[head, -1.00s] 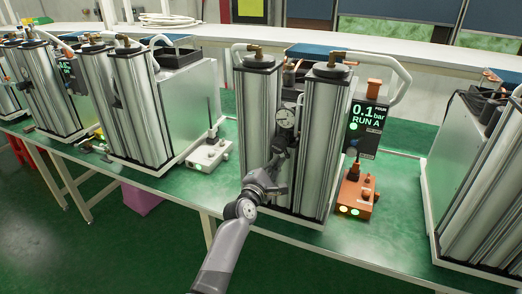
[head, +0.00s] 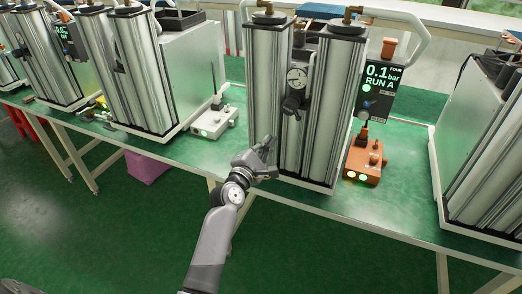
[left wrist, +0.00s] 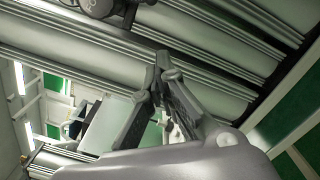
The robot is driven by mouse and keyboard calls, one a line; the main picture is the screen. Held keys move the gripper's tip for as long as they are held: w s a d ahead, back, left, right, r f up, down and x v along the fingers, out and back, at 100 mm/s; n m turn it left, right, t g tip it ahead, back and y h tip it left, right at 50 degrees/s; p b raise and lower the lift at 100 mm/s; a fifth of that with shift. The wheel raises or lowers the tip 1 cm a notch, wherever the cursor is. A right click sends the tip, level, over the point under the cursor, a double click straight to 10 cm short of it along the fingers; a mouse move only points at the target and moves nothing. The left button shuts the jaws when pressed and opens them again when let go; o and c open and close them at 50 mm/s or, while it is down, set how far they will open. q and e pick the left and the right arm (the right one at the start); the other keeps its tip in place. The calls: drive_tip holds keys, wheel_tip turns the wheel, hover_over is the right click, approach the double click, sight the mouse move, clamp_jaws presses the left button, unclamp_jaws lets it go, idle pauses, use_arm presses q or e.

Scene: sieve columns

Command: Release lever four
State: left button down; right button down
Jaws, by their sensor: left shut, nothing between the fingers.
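The unit labelled FOUR has two tall silver columns (head: 333,105) with a round gauge (head: 296,77) between them. Its black lever (head: 293,103) hangs just below the gauge, and I cannot tell its exact setting. The dark lever part also shows at the top of the left wrist view (left wrist: 128,12). My left gripper (head: 268,145) is below and left of the lever, in front of the left column and apart from the lever. Its fingertips (left wrist: 163,58) are together with nothing between them. My right gripper does not show.
The display (head: 380,85) reads 0.1 bar, RUN A. An orange control box (head: 363,165) with lit lamps stands right of the columns, a white box (head: 214,122) to the left. More column units flank both sides. Green bench top (head: 400,190) is free at front right.

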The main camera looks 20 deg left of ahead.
use_arm(q)
drive_tip(key=s, duration=0.1)
drive_tip(key=s+a, duration=0.1)
drive_tip(key=s, duration=0.1)
drive_tip(key=shift+s, duration=0.2)
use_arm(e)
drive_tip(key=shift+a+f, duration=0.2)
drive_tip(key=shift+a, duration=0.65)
use_arm(q)
drive_tip(key=shift+d+f, duration=0.1)
drive_tip(key=shift+f, duration=0.05)
